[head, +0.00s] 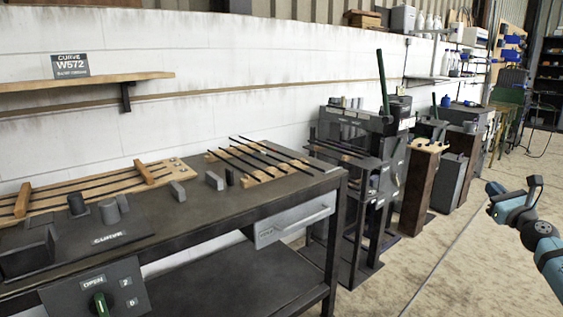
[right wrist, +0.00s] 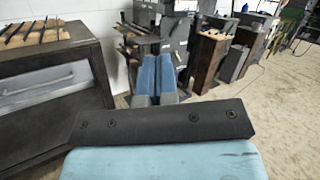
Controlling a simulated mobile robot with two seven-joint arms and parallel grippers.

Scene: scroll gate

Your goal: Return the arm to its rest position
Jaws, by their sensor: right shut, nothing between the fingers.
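My right arm comes in at the right edge of the head view, with its blue and dark gripper (head: 493,200) held over open floor, apart from the bench and the machines. In the right wrist view the two blue fingers (right wrist: 156,75) lie side by side, shut with nothing between them. My left gripper is in neither view.
A dark workbench (head: 240,205) with a drawer (head: 293,222), slatted racks, small blocks and a control panel with a green knob (head: 100,303) fills the left. Dark machines with a tall green lever (head: 382,82) and brown pedestals (head: 420,190) stand along the white wall.

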